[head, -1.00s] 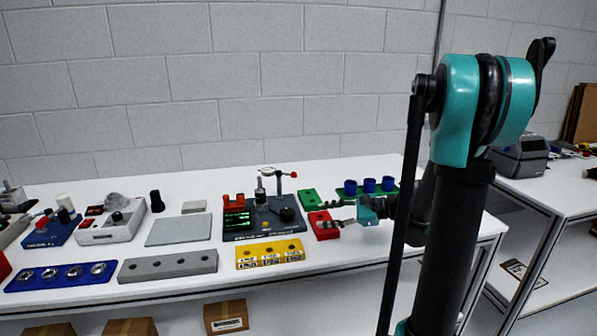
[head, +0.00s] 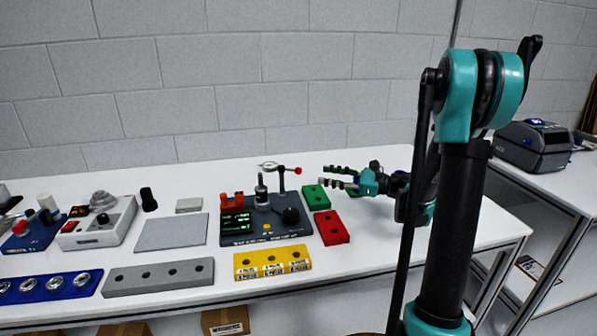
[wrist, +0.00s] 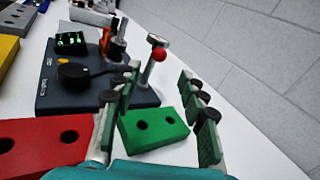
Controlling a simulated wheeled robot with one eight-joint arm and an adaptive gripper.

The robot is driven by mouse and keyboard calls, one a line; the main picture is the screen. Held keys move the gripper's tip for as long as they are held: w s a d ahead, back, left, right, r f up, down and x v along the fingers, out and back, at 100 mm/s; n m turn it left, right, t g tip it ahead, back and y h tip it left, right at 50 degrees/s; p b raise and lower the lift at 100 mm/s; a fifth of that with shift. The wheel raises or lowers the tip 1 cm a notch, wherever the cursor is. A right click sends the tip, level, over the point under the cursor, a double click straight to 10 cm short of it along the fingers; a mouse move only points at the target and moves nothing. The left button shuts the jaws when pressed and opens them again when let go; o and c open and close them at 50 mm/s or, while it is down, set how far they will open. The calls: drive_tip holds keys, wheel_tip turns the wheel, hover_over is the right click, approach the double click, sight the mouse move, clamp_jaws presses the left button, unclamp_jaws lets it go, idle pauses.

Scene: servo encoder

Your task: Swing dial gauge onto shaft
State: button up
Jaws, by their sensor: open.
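The dial gauge (head: 268,165) is a small round dial on a swing arm with a red ball knob (head: 298,170) at its other end. The arm sits on a dark post at the back of the dark blue test base (head: 265,239). The shaft (head: 261,190) appears as a grey upright cylinder below the dial. My gripper (head: 324,176) is open and empty, to the right of the red knob and apart from it. In the wrist view the knob (wrist: 158,54) shows between and beyond the spread fingers (wrist: 158,78). The left finger hides part of the base.
A green block (wrist: 152,128) and a red block (wrist: 45,145) with holes lie right of the base. A yellow block (head: 272,262) lies in front, a grey plate (head: 172,232) to the left. The wall stands behind. Bare bench shows right of the red block.

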sight(298, 170)
drive_tip(key=x, duration=1)
drive_tip(key=shift+a, duration=0.2)
drive_tip(key=shift+c, duration=0.3)
clamp_jaws()
